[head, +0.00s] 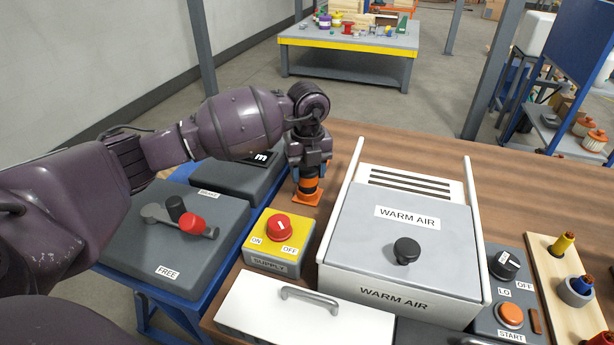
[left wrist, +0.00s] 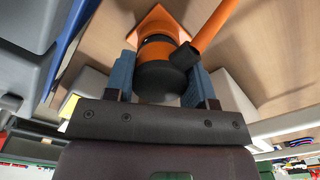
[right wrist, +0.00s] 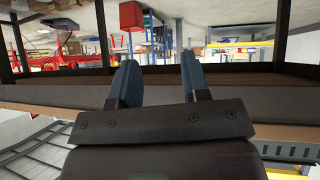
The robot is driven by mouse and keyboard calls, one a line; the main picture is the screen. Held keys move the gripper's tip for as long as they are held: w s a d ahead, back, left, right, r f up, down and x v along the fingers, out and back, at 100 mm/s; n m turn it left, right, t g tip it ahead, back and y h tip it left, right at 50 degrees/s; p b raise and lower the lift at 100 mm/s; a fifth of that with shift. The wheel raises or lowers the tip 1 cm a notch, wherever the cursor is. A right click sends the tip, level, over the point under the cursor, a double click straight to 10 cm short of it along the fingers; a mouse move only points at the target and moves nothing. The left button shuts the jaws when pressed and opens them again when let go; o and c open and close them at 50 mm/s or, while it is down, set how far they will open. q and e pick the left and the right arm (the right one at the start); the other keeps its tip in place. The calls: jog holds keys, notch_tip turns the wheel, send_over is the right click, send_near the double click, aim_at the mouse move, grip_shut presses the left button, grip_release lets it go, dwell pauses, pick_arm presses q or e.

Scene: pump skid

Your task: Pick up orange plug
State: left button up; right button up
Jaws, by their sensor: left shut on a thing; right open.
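The orange plug (head: 308,186) has a black band and stands upright above a flat orange plate (head: 303,198) on the wooden bench, behind the supply box. My left gripper (head: 309,167) comes down on it from above. In the left wrist view the black end of the plug (left wrist: 158,80) sits between the two blue fingers (left wrist: 162,82), which are shut on it. An orange bar (left wrist: 212,26) reaches off beside it there. I cannot tell whether the plug has left its plate. My right gripper (right wrist: 158,82) is open and empty in the right wrist view.
The yellow supply box (head: 279,240) with a red knob stands in front of the plug. The white warm air box (head: 400,235) is to its right, and a grey box with the red lever (head: 192,226) to its left. A wooden rack (head: 545,262) holds coloured pieces.

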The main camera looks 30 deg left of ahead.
pick_arm(q)
notch_tip(320, 180, up, 18)
jog(key=p, duration=0.3)
jog(key=shift+r, duration=0.25)
